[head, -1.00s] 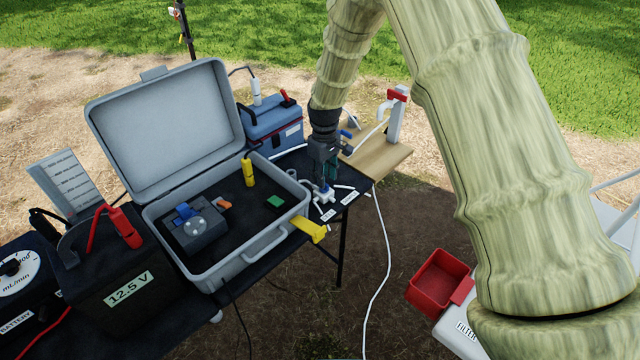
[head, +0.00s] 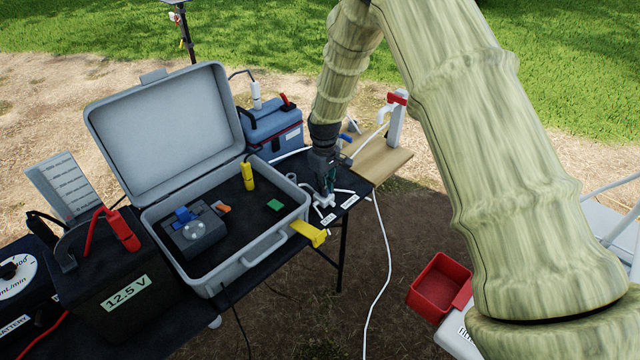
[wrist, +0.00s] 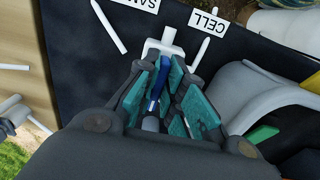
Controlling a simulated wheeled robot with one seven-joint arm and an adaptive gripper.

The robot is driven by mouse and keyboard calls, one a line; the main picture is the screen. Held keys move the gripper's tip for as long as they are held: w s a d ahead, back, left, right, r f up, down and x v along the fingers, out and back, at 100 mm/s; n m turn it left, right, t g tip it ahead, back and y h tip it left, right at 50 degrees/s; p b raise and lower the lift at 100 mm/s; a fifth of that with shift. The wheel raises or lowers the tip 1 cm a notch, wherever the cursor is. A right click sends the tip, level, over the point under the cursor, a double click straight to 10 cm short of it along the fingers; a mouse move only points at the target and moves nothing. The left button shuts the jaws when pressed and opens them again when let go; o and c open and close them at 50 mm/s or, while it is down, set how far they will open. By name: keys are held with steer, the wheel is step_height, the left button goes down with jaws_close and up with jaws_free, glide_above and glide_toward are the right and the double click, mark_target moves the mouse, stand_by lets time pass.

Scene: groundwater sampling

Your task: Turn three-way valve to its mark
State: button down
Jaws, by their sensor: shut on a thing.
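The three-way valve (wrist: 165,45) has a white body with white tube stubs, and it sits on the black table by the right end of the grey case. It also shows in the head view (head: 323,200), partly hidden by my gripper. Its blue handle (wrist: 158,82) lies between the teal finger pads in the wrist view. My gripper (wrist: 160,90) points down over the valve and is shut on the blue handle. It also shows in the head view (head: 328,186). Labels reading "CELL" (wrist: 211,22) and "SAM..." lie beside the valve. I cannot make out the mark.
The open grey case (head: 262,245) holds a meter, a yellow bottle and a green block. A yellow piece (head: 308,233) juts from its front right. A blue cooler (head: 272,130) stands behind. A wooden board (head: 385,158) with a white stand is to the right.

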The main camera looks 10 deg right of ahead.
steer(key=n+p, duration=0.1)
steer(key=n, duration=0.1)
steer(key=shift+r+n, duration=0.2)
steer(key=shift+n, duration=0.2)
steer(key=n+p, duration=0.2)
steer(key=n, duration=0.4)
steer(key=shift+n+p, duration=0.3)
steer(key=shift+p, duration=0.05)
steer(key=n+p, duration=0.1)
steer(key=n, duration=0.4)
steer(key=shift+p, duration=0.4)
steer(key=n+p, duration=0.1)
steer(key=n, duration=0.2)
steer(key=shift+f+n, duration=0.15)
steer(key=shift+n, duration=0.15)
steer(key=c, duration=1.4)
jaws_free()
steer(key=shift+c, duration=0.2)
step_height(320, 180, up, 12)
